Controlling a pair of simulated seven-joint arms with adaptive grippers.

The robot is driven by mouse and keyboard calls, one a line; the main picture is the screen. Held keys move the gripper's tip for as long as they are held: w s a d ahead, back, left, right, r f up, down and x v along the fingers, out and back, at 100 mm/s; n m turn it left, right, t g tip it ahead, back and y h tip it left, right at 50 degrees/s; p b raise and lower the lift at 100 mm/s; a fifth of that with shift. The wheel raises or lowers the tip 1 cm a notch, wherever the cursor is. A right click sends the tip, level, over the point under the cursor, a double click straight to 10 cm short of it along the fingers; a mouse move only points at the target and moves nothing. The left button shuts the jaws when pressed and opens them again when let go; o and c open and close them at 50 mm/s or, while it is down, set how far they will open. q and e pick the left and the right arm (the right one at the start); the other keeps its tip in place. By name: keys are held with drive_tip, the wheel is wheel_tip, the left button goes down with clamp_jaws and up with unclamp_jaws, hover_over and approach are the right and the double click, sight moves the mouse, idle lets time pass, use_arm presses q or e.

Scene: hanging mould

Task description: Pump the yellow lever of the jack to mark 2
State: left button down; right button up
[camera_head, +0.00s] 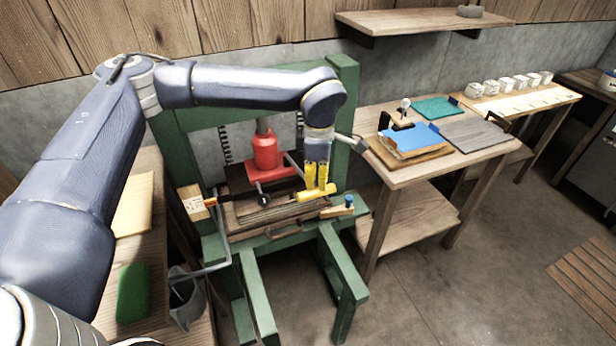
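The red jack (264,152) stands inside the green press frame (345,112). Its yellow lever (304,197) sticks out to the right and shows a thick yellow grip end. My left gripper (317,187) reaches down from above, with its yellow fingertips at the lever's grip. The fingers hide part of the grip; a narrow gap shows between them, and I cannot tell whether they are closed on it. A pale wooden block (194,204) with small dark and orange marks is on the frame's left; its marks are too small to read. My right gripper is not in view.
A wooden mould box (245,215) sits below the jack. A blue-knobbed piece (347,204) stands just right of the lever. At right, a wooden table (401,175) holds sheets and a blue stack (408,140). A grey jug (187,300) and green pad (133,293) are at lower left.

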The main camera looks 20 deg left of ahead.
use_arm(q)
drive_tip(key=shift+f, duration=6.45)
wheel_tip(320, 180, up, 13)
drive_tip(key=shift+f, duration=0.1)
drive_tip(key=shift+r, duration=3.05)
